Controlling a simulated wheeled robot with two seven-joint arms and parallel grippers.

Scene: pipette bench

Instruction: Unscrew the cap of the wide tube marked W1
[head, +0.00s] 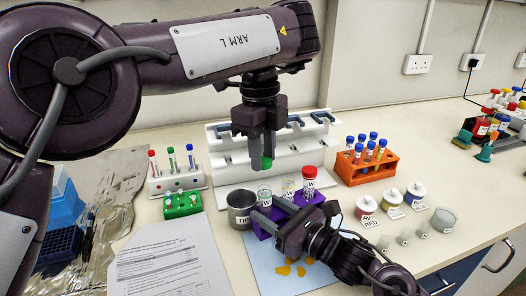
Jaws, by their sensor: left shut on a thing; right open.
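A purple rack (318,199) holds wide tubes in a row. The left wide tube (264,194) and the middle wide tube (288,187) show no cap; the right wide tube (308,187) has a red cap (309,171). Labels start with W, but I cannot read the numbers. My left gripper (262,160) is above the left tube, shut on a green cap (267,163), apart from the tube below. My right gripper (275,213) is open at the rack's front, low by the left tubes, partly hiding the rack; whether it touches a tube is unclear.
A grey tips cup (241,207) stands left of the rack, a white stand (225,174) behind. An orange tube rack (350,173) and small jars (366,207) are at right. A white tube rack (178,181), green block (182,205) and paper (165,262) are at left.

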